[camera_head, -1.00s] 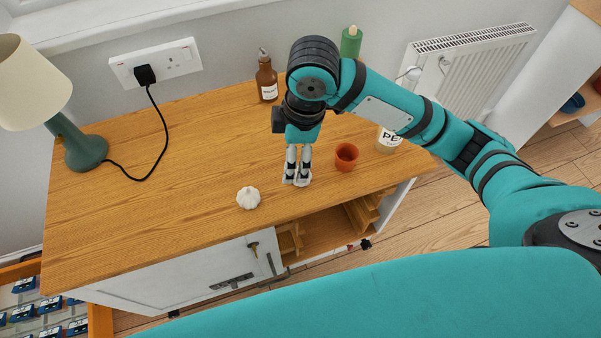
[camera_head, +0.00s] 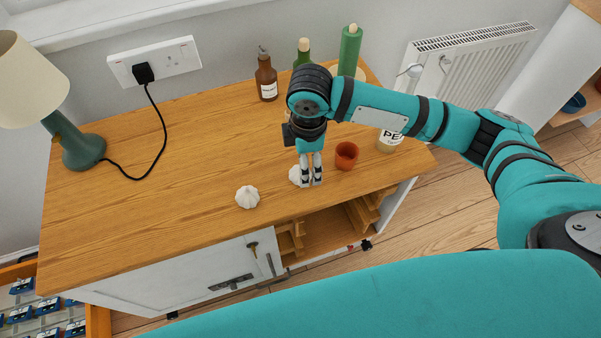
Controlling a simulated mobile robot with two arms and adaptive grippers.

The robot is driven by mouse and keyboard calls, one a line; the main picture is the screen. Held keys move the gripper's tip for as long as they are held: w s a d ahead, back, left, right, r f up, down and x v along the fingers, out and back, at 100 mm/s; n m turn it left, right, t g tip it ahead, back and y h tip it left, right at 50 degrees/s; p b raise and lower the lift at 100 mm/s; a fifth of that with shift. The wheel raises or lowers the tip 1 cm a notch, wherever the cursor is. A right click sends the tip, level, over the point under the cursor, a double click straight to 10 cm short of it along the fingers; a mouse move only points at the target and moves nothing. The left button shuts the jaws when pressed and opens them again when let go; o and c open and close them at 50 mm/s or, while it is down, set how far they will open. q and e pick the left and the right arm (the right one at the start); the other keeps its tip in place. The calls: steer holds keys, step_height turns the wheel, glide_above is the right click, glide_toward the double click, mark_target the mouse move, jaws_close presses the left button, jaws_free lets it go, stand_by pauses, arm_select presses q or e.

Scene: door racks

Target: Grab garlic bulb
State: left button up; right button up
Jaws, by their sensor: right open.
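One white garlic bulb (camera_head: 247,197) sits on the wooden worktop near its front edge, left of my right gripper and apart from it. A second white, rounded thing (camera_head: 296,175), which looks like another garlic bulb, is partly hidden behind the fingers. My right gripper (camera_head: 312,183) points down, open, with its fingertips low beside this second bulb. I cannot tell whether the fingers touch it. My left gripper is not in view.
A terracotta pot (camera_head: 346,156) stands close to the right of the gripper, with a labelled jar (camera_head: 389,139) beyond it. Bottles, including a brown one (camera_head: 266,77), stand at the back. A lamp (camera_head: 82,151) is at the left. The worktop's (camera_head: 150,210) left-middle is mostly clear.

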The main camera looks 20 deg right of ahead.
steer(key=shift+w+a+f, duration=0.1)
steer(key=shift+a+f, duration=0.05)
steer(key=shift+f, duration=1.25)
steer(key=shift+w+a+f, duration=0.1)
steer(key=shift+a+f, duration=0.05)
steer(key=shift+f, duration=1.2)
steer(key=shift+c, duration=0.3)
steer(key=c, duration=1.1)
